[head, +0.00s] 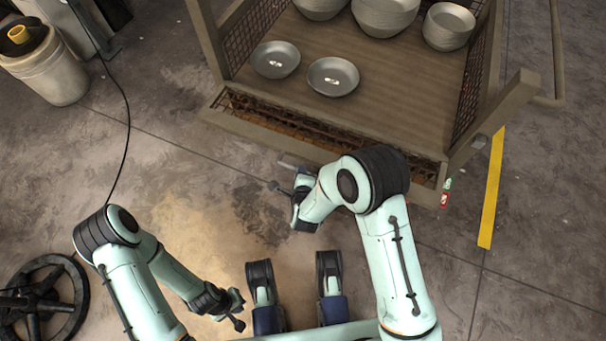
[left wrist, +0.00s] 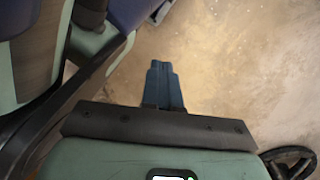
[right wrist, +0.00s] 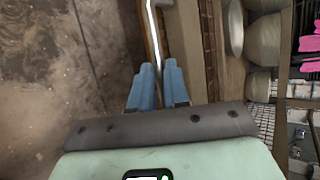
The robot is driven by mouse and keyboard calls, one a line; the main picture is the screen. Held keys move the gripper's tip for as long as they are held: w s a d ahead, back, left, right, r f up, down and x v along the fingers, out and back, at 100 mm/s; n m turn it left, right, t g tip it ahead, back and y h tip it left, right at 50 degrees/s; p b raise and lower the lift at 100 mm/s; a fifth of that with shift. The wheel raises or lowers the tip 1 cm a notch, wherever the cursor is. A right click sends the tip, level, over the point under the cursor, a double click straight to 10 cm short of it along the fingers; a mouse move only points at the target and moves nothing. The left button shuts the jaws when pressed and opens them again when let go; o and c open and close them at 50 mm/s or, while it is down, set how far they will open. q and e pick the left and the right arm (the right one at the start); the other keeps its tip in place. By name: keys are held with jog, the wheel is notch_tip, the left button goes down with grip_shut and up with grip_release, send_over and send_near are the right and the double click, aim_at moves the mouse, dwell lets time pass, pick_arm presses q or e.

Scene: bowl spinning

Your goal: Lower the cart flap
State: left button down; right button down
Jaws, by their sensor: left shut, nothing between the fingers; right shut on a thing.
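The cart (head: 400,100) has a wooden deck and mesh sides. Its front flap (head: 262,133), a narrow strip of rusty mesh in a wooden frame, runs across the near side; its exact tilt is hard to judge from above. My right gripper (right wrist: 157,72) is shut on a thin grey metal bar (right wrist: 152,28) beside the flap's wood. In the head view the right gripper (head: 300,180) is at the flap's near side, its fingertips mostly hidden. My left gripper (head: 237,309) is low, away from the cart; its fingers (left wrist: 162,72) are shut and empty.
Two grey plates (head: 333,77) lie on the deck, with stacked bowls (head: 385,15) behind. A white bucket (head: 45,65) stands at the upper left, and a dark wheel (head: 42,300) lies at the lower left. A yellow strip (head: 491,190) marks the floor at right. The floor left of the cart is mostly open.

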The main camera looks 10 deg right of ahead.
jog(key=shift+s+f, duration=0.5)
jog(key=shift+f, duration=0.2)
jog(key=c, duration=1.1)
grip_release()
jog(key=shift+w, duration=0.1)
jog(key=shift+r, duration=0.15)
pick_arm(q)
jog(key=w+r+t+p, duration=0.2)
jog(key=w+r+p, duration=0.2)
jog(key=w, duration=0.3)
jog(key=shift+w+d+r+m+t, duration=0.25)
jog(key=shift+w+d+m+t, duration=0.05)
jog(key=shift+w+d+t, duration=0.15)
pick_arm(e)
jog(key=v, duration=1.3)
jog(key=shift+r, duration=0.3)
pick_arm(q)
jog(key=shift+s, duration=0.1)
